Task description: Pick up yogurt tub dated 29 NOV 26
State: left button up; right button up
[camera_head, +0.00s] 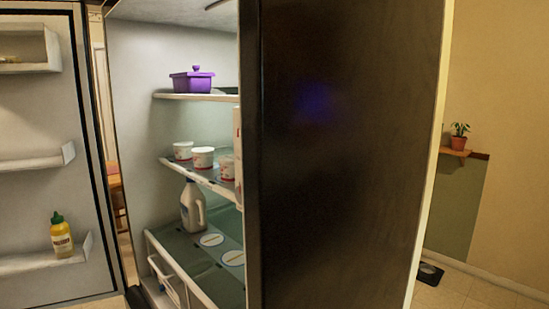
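Several white tubs with red markings stand on the middle shelf of the open fridge. The left tub (183,151) and the middle tub (203,158) show whole, and the right tub (227,168) is partly cut off by the dark door. Their dates are too small to read, so I cannot tell which one is dated 29 NOV 26. Neither of my grippers is in view.
A dark fridge door (350,160) covers the view's centre right. A purple pot (192,80) stands on the upper shelf. A milk jug (193,208) and two white discs lie or stand below the tubs. A yellow bottle (61,236) sits in the left door's rack.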

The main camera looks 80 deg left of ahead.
aim_at(202, 157)
jog(key=u, duration=3.05)
